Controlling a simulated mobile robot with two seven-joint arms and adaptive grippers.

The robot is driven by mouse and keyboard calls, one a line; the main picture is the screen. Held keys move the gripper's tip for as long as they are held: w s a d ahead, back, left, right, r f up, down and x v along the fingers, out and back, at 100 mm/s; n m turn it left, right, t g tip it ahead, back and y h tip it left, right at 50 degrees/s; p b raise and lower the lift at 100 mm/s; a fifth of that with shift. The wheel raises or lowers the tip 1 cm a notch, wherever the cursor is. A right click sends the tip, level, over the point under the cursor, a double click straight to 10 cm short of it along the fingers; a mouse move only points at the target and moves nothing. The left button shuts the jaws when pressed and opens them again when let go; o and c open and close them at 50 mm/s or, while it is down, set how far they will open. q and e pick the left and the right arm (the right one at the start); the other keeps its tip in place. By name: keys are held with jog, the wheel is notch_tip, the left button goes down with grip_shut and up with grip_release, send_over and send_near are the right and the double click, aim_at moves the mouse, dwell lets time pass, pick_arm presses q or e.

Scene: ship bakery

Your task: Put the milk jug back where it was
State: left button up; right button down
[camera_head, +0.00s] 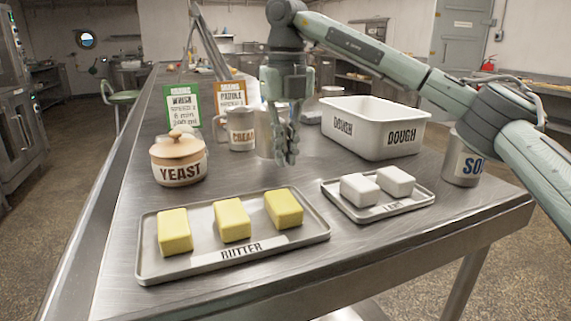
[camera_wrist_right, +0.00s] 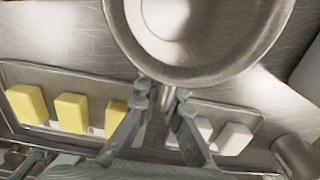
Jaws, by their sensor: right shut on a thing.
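I cannot tell whether the jug's base touches the table.
The yeast pot (camera_head: 179,171), butter tray (camera_head: 284,245), smaller tray with white blocks (camera_head: 374,213), dough tub (camera_head: 373,146) and metal can (camera_head: 461,165) stand around. Two sign cards (camera_head: 183,106) are behind. Bare steel table lies front centre.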

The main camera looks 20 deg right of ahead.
aim_at(286, 182)
notch_tip(286, 182, down, 3)
jog(key=shift+r, duration=0.2)
jog(key=shift+f, duration=0.15)
pick_arm(q)
jog(key=shift+s+a+f, duration=0.15)
jog(key=shift+f, duration=0.4)
jog(key=shift+r, duration=0.1)
pick_arm(e)
jog(key=shift+f, duration=0.15)
